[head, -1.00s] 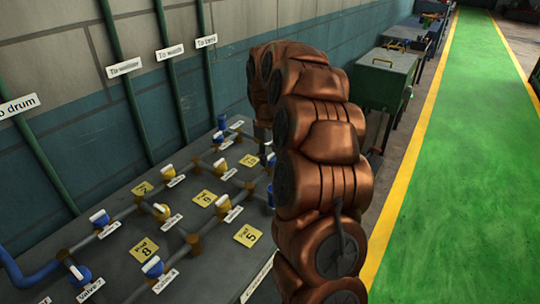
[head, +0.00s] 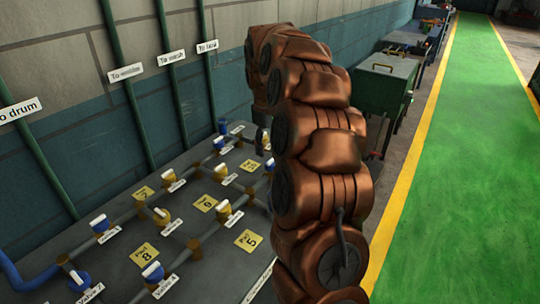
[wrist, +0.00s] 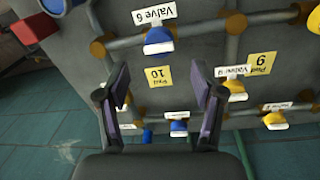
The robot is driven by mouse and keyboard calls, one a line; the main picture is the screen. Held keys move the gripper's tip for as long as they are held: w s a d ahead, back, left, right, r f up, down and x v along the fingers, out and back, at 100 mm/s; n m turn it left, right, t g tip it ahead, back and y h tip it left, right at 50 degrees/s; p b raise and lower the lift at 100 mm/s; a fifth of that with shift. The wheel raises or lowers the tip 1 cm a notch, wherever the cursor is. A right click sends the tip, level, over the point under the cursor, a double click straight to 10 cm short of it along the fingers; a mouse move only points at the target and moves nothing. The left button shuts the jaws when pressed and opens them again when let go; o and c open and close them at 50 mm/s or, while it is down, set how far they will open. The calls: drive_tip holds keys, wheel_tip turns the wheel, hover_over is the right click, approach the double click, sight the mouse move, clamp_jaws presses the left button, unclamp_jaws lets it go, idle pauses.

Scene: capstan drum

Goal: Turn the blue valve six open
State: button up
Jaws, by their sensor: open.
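Blue valve six (wrist: 158,40) shows at the upper middle of the wrist view, with a white cap bar and a white "Valve 6" label (wrist: 153,13) above it. It sits on a grey pipe of the dark panel. My gripper (wrist: 160,88) is open and empty, its two dark fingers spread apart below the valve in the picture. The valve is not between the fingers, and the distance to it is hard to tell. In the head view my copper arm covers part of the panel, and I cannot make out valve six there.
A yellow "Post 10" plate (wrist: 158,77) shows between the fingers. A yellow valve (wrist: 236,90) lies right of the right finger, and a blue valve (wrist: 178,127) below. A green cabinet (head: 382,85) stands beyond my arm. The green walkway (head: 455,150) is clear.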

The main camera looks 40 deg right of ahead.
sight(268, 162)
drive_tip(key=shift+a+r, duration=0.2)
drive_tip(key=shift+r, duration=2.55)
drive_tip(key=shift+a, duration=0.1)
drive_tip(key=s+a+p, duration=0.2)
drive_tip(key=s+a, duration=1.1)
drive_tip(key=a, duration=0.4)
drive_tip(key=s+a+f, duration=0.2)
drive_tip(key=s, duration=0.5)
drive_tip(key=s+a+f+m+g+p, duration=0.1)
drive_tip(key=s+a+f, duration=0.1)
drive_tip(key=s, duration=0.5)
drive_tip(key=s+a+f+g+p, duration=0.1)
drive_tip(key=s+a, duration=0.2)
drive_tip(key=s, duration=0.5)
drive_tip(key=shift+a+f+m+y, duration=0.35)
drive_tip(key=shift+f+m+y, duration=0.05)
drive_tip(key=shift+c, duration=0.4)
